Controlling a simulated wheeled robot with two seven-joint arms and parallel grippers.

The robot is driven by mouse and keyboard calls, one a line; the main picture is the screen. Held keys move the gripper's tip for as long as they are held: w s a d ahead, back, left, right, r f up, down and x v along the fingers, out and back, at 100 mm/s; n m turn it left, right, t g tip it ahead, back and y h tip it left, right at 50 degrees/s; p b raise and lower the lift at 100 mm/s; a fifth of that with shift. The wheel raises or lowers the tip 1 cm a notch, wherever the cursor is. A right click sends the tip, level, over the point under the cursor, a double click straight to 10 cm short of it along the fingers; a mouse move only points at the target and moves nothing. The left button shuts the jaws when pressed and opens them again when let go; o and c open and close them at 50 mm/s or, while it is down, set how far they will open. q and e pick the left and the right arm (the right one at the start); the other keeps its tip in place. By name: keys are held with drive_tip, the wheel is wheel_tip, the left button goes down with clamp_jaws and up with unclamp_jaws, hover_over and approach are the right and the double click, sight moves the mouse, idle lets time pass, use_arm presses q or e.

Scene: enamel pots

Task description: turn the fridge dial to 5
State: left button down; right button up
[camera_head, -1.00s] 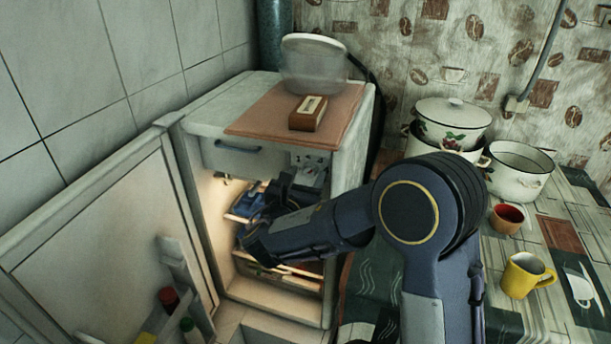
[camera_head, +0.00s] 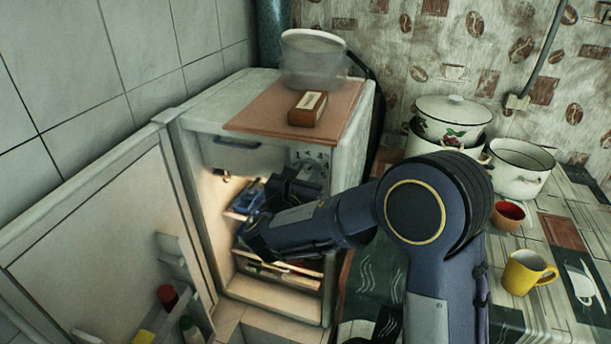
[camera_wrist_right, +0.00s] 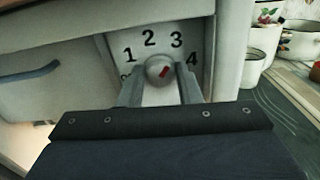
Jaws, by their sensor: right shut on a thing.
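The fridge (camera_head: 222,116) stands with its door open. The 5 is not visible. My right gripper (camera_wrist_right: 160,88) is shut on the dial, one finger on each side. In the head view the right gripper (camera_head: 306,182) hides the dial. My left gripper is not in view.
The open fridge door (camera_head: 95,225) fills the left. A brown box (camera_head: 307,109) and a clear container (camera_head: 312,62) stand on the fridge. Enamel pots (camera_head: 452,122), a red cup (camera_head: 508,214) and a yellow mug (camera_head: 527,273) stand on the table at right.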

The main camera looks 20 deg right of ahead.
drive_tip(key=m+b, duration=0.2)
drive_tip(key=b, duration=0.1)
drive_tip(key=m+b, duration=0.3)
drive_tip(key=b, duration=0.1)
drive_tip(key=f+m+b, duration=0.1)
drive_tip(key=m+b, duration=0.1)
drive_tip(key=b, duration=0.2)
drive_tip(key=shift+m, duration=0.3)
drive_tip(key=m+b, duration=0.7)
drive_tip(key=b, duration=0.3)
drive_tip(key=shift+s+d+r+m, duration=0.1)
drive_tip(key=shift+m, duration=0.3)
drive_tip(key=shift+r+m+b, duration=0.1)
drive_tip(key=shift+m+b, duration=0.9)
drive_tip(key=shift+b, duration=0.15)
drive_tip(key=o, duration=0.9)
drive_tip(key=shift+o, duration=0.2)
drive_tip(key=shift+r, duration=0.1)
drive_tip(key=v, duration=0.7)
drive_tip(key=shift+s+a+p, duration=0.2)
drive_tip(key=shift+s+p, duration=0.15)
drive_tip(key=shift+p, duration=0.1)
